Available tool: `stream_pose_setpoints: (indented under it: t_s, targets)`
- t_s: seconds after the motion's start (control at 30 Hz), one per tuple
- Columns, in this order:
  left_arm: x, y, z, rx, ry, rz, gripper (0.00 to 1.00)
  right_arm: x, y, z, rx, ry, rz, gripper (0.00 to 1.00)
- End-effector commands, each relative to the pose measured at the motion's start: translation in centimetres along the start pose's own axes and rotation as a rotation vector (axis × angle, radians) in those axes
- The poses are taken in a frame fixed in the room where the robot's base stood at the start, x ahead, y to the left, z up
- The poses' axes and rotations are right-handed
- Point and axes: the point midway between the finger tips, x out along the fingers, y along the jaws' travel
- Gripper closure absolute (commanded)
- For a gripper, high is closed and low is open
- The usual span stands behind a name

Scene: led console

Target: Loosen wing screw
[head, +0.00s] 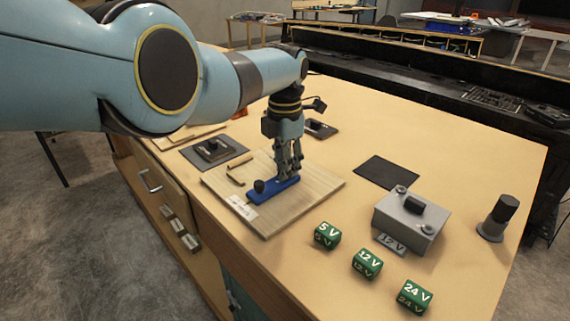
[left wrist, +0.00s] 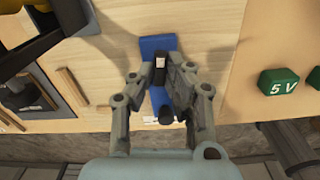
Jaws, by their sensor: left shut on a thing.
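A blue bar (head: 262,193) lies on a light wooden board (head: 318,191) on the table. A black round knob (head: 259,186) stands at its near left end and also shows in the left wrist view (left wrist: 166,115). My left gripper (head: 289,172) points down over the bar's other end. In the left wrist view its fingers (left wrist: 160,75) are closed around a small dark upright piece (left wrist: 160,63) on the bar, which looks like the wing screw. The fingers partly hide it. My right gripper is not in view.
Green blocks marked 5 V (head: 327,235), 12 V (head: 367,264) and 24 V (head: 413,296) stand along the right front. A grey 12 V box (head: 408,222) and a dark cylinder (head: 498,217) are at right. A dark mat (head: 387,172) lies behind the blocks.

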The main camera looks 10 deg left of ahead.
Motion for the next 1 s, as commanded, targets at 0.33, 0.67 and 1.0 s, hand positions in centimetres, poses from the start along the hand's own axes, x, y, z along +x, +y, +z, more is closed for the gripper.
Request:
stream_pose_setpoints:
  t_s: [0.33,0.67,1.0]
  targets:
    - [0.67,-0.37,-0.43,-0.137,0.013,-0.008,1.0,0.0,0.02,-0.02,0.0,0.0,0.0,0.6]
    - [0.67,-0.37,-0.45,-0.162,0.013,-0.008,1.0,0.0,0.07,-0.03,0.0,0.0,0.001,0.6]
    - [0.56,-0.31,-0.38,-0.161,0.011,-0.007,0.72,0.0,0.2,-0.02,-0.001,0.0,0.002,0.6]
